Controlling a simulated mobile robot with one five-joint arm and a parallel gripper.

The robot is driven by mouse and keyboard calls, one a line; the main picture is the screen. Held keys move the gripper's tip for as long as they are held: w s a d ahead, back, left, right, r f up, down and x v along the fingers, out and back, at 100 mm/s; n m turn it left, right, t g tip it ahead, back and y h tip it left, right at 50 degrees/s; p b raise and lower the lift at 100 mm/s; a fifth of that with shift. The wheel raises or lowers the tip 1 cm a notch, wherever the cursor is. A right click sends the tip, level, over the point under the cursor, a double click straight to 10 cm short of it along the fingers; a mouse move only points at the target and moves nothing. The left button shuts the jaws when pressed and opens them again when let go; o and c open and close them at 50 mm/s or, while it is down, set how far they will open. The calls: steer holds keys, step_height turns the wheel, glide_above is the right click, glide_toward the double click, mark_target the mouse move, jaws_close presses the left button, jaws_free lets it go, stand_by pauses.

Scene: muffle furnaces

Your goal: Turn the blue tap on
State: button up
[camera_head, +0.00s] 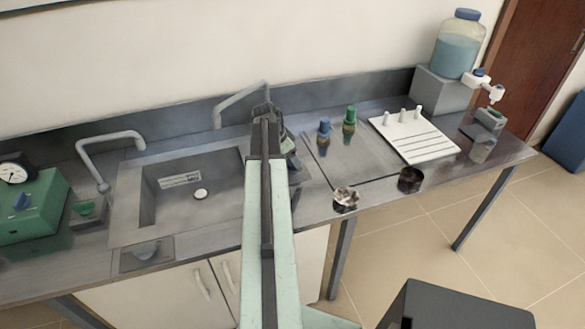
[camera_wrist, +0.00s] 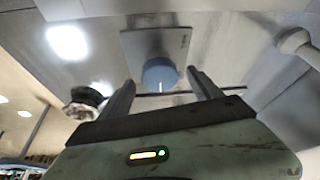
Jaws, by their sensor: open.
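The blue tap (camera_wrist: 160,73) is a round blue knob with a pale mark line on a square grey plate (camera_wrist: 150,42), seen in the wrist view. My gripper (camera_wrist: 160,80) is open, with one dark finger on each side of the knob. I cannot tell whether the fingers touch it. In the head view my arm covers the knob, and my gripper (camera_head: 289,145) shows only in part beside the right-hand grey spout (camera_head: 240,97).
The sink (camera_head: 195,190) lies left of my arm. A green knob (camera_head: 87,208) sits by the left spout (camera_head: 105,143). Blue-topped (camera_head: 324,130) and green-topped (camera_head: 350,118) items, a white board (camera_head: 415,140) and a dark cup (camera_head: 410,180) stand right.

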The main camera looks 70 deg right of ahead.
steer(key=shift+d+f, duration=0.1)
steer(key=shift+f, duration=0.35)
steer(key=shift+s+r, duration=0.1)
steer(key=c, duration=1.4)
steer(key=shift+o, duration=0.2)
